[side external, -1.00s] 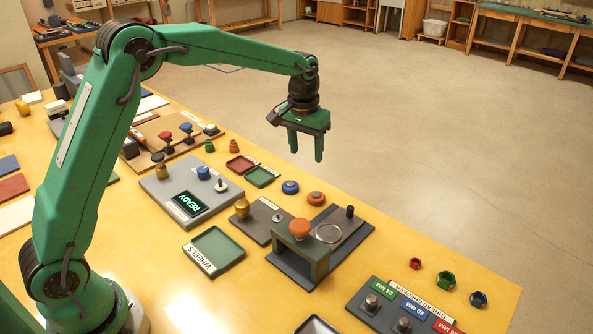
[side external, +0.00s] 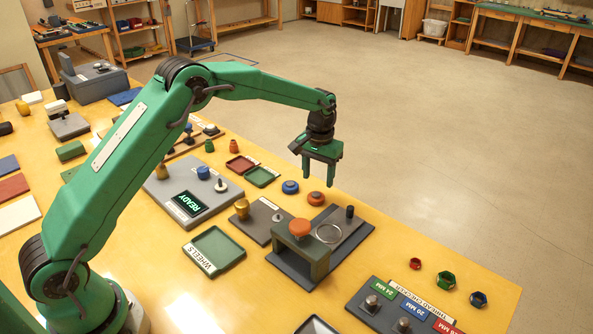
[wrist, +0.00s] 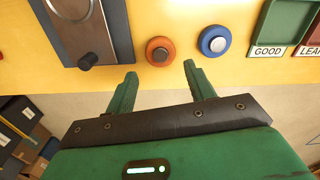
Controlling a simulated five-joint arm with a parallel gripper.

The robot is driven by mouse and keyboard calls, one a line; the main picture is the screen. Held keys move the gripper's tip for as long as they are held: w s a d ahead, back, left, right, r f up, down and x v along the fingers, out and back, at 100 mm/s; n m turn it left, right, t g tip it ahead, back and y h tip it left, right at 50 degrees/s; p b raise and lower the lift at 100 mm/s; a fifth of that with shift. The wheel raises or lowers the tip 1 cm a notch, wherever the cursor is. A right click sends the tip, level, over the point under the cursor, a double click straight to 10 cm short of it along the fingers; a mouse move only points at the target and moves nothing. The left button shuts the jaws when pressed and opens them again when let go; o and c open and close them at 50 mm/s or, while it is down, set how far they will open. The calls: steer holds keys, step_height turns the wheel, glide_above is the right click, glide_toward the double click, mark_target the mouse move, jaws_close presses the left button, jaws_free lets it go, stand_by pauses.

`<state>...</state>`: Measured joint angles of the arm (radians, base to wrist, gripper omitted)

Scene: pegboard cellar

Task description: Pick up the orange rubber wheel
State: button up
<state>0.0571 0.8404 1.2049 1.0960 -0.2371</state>
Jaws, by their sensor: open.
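The orange rubber wheel (side external: 316,198) is a small ring with a grey hub, lying flat on the yellow table (side external: 420,268) close to its far edge. It also shows in the wrist view (wrist: 160,51), just beyond and between my fingertips. A similar blue wheel (side external: 290,187) lies beside it, and it also shows in the wrist view (wrist: 214,40). My gripper (side external: 320,179) is open and empty, pointing down above the orange wheel's area, and in the wrist view (wrist: 160,76) its two green fingers are spread. The fingers touch neither wheel.
A grey fixture with a dark peg (side external: 350,212) stands close to the orange wheel. A green tray (side external: 263,177) and a red tray (side external: 241,165) lie left of the wheels. An empty tray labelled WHEELS (side external: 215,251) is nearer. The table edge and floor lie beyond the wheels.

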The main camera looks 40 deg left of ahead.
mark_target(316, 194)
steer(key=shift+s+a+f, duration=0.1)
steer(key=shift+f, duration=1.4)
steer(key=shift+s+f, duration=0.1)
steer(key=shift+f, duration=1.35)
steer(key=c, duration=0.7)
